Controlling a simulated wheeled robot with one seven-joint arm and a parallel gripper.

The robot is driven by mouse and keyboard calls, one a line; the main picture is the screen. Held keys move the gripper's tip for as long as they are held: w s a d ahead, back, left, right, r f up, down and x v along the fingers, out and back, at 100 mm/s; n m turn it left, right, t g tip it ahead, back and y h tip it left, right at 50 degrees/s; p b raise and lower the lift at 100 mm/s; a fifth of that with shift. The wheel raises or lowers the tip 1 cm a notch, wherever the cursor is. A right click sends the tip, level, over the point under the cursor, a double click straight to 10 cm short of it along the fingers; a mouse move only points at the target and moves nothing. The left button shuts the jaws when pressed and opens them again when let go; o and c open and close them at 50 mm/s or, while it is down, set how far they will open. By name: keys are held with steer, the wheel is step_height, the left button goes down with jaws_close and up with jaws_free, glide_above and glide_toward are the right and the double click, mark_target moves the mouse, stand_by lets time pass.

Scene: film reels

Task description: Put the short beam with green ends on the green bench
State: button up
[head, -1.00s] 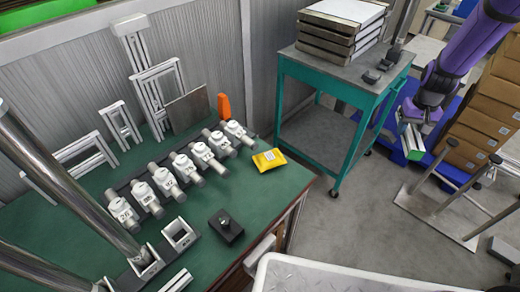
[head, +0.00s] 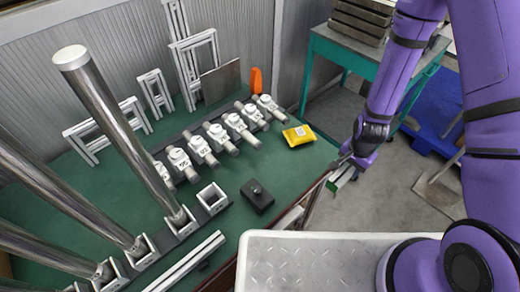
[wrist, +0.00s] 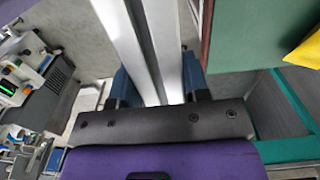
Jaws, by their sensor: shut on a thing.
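My gripper (head: 352,162) is shut on a short silver beam (head: 340,180) with a green end, just off the bench's right edge in the head view. In the wrist view the beam (wrist: 122,35) runs away from between the blue jaws (wrist: 160,85). Its far end is out of that picture. The green bench (head: 285,165) fills the left and middle of the head view. Its green top also shows at the upper right of the wrist view (wrist: 245,35).
A yellow packet (head: 299,135), a row of white-grey fittings (head: 218,137) and a black block (head: 257,196) are on the bench. Large metal tubes (head: 120,130) stand at the left. A teal trolley (head: 342,60) is behind. Bare green top shows around the black block.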

glide_above(298, 172)
steer(key=shift+a+f, duration=0.1)
steer(key=shift+f, duration=2.4)
steer(key=o, duration=1.1)
steer(key=shift+f, duration=0.1)
